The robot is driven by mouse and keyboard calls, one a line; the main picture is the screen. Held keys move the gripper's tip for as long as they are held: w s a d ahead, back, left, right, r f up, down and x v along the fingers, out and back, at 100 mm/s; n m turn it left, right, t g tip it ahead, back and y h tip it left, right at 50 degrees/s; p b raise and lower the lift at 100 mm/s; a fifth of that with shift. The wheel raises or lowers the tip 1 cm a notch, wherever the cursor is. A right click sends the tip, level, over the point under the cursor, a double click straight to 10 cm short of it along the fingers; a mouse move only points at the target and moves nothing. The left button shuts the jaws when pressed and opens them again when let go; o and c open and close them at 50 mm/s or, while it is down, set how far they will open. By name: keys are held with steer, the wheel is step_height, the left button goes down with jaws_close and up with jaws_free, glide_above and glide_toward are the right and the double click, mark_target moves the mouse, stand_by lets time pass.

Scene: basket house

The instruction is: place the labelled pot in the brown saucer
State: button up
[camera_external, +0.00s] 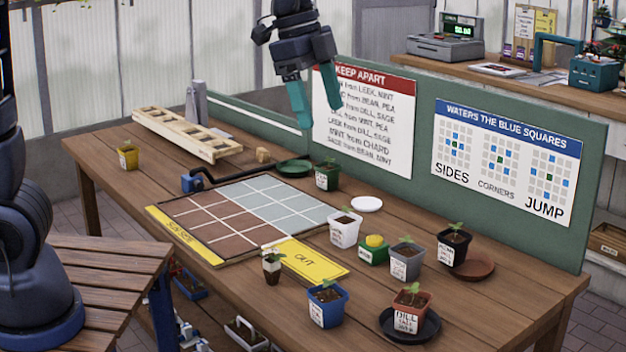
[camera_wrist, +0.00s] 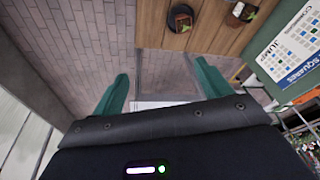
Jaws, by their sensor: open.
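A terracotta pot (camera_external: 411,312) with a seedling and a white label reading DILL stands in a black saucer (camera_external: 384,322) at the table's front right. It also shows in the wrist view (camera_wrist: 181,19). The brown saucer (camera_external: 477,268) lies behind it to the right. A black labelled pot (camera_external: 452,250) overlaps the saucer's left side in the picture; I cannot tell whether it stands on its rim or beside it. My gripper (camera_external: 319,116) is open and empty, high above the back of the table, clear of all pots. Its two fingers (camera_wrist: 161,68) are spread in the wrist view.
Several other labelled pots, including blue (camera_external: 328,305), grey (camera_external: 406,262) and white (camera_external: 345,231), stand nearby. A planting grid (camera_external: 245,215) fills the middle. A green board (camera_external: 420,130) rises along the back edge.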

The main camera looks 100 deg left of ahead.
steer(key=s+d+f+n, duration=0.1)
steer(key=s+d, duration=0.3)
steer(key=s, duration=1)
steer(key=s+d+f+n+t, duration=0.1)
steer(key=s+d+n, duration=0.2)
steer(key=s, duration=1.1)
steer(key=shift+s+d, duration=0.2)
steer(key=shift+d, duration=0.95)
